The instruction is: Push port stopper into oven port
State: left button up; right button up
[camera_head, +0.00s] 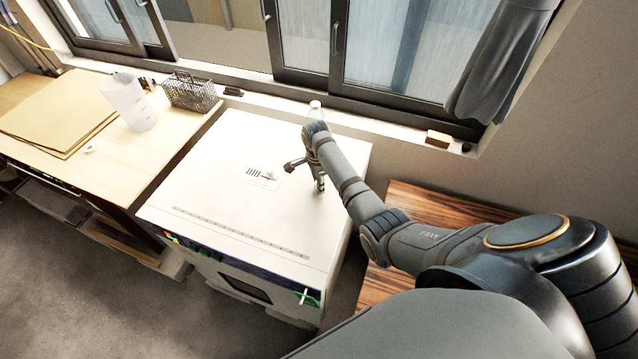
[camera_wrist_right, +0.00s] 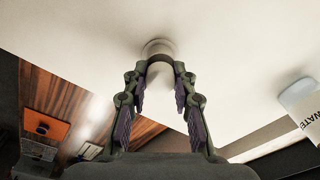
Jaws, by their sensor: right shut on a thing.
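The white drying oven (camera_head: 225,180) stands in the middle of the head view, and its flat top fills much of the right wrist view (camera_wrist_right: 80,30). My right gripper (camera_head: 320,188) reaches down onto the right part of the oven top. In the right wrist view my right gripper (camera_wrist_right: 160,62) has its fingertips closed around a pale, round stopper (camera_wrist_right: 158,46). The stopper is at or very close to the oven top; I cannot tell how deep it sits. The port is hidden under the stopper and fingers. My left gripper is not in view.
A small label with a pale object (camera_head: 268,176) lies on the oven top. A clear bottle (camera_head: 315,108) stands behind my right wrist. A wooden desk (camera_head: 110,165) at left holds a beaker (camera_head: 130,105) and wire basket (camera_head: 192,92). The front oven top is clear.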

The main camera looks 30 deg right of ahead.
jog(key=shift+s+a+f, duration=0.1)
jog(key=shift+s+f, duration=0.15)
jog(key=shift+f, duration=0.15)
jog(key=shift+s+f, duration=0.25)
jog(key=shift+a+f, duration=0.1)
jog(key=shift+c, duration=1)
jog(key=o, duration=0.8)
jog(key=shift+o, duration=1.4)
jog(key=shift+w+f, duration=0.2)
jog(key=shift+o, duration=0.2)
jog(key=shift+w, duration=0.3)
jog(key=shift+r, duration=0.25)
